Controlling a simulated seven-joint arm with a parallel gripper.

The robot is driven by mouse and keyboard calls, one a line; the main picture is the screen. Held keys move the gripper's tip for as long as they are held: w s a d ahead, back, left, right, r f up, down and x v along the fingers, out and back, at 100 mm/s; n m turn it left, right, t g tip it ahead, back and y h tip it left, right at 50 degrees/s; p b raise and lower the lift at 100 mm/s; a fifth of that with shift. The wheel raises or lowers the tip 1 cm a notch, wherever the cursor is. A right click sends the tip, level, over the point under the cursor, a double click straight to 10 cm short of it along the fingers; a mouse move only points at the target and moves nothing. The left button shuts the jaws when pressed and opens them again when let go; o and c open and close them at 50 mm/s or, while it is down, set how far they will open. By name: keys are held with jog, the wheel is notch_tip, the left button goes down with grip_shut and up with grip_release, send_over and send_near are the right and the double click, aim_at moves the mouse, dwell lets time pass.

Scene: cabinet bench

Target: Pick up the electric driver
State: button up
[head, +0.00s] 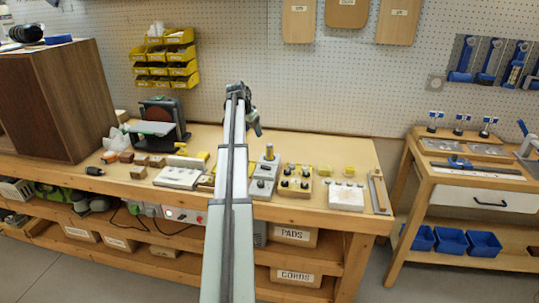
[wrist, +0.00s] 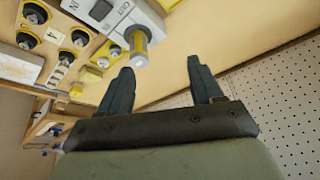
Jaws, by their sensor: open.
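I cannot make out the electric driver with certainty. A small dark tool-like thing with an orange end (head: 94,171) lies at the front left edge of the bench, and a green and dark power tool (head: 80,201) lies on the shelf below; either may be it. My gripper (head: 254,122) is above the back middle of the bench, far to the right of both. In the wrist view my gripper (wrist: 163,85) has its two dark fingers spread, with nothing between them. Neither tool-like thing shows in the wrist view.
Control boxes with knobs (head: 295,182) stand at mid-right; a grey box with a yellow-ringed post (wrist: 138,45) is near my fingers. A pegboard wall stands behind.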

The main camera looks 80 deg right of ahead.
send_near(269, 151)
jog(key=shift+m+g, duration=0.4)
jog(key=d+f, duration=0.2)
jog(key=f, duration=0.1)
jog(key=s+d+f, duration=0.1)
jog(key=f, duration=0.1)
jog(key=shift+d, duration=0.35)
jog(key=shift+w+x, duration=0.15)
jog(key=shift+x, duration=1.15)
jog(key=shift+w+x, duration=0.15)
jog(key=shift+x, duration=1.15)
jog(key=shift+a+f, duration=0.15)
jog(key=shift+c, duration=0.3)
grip_shut()
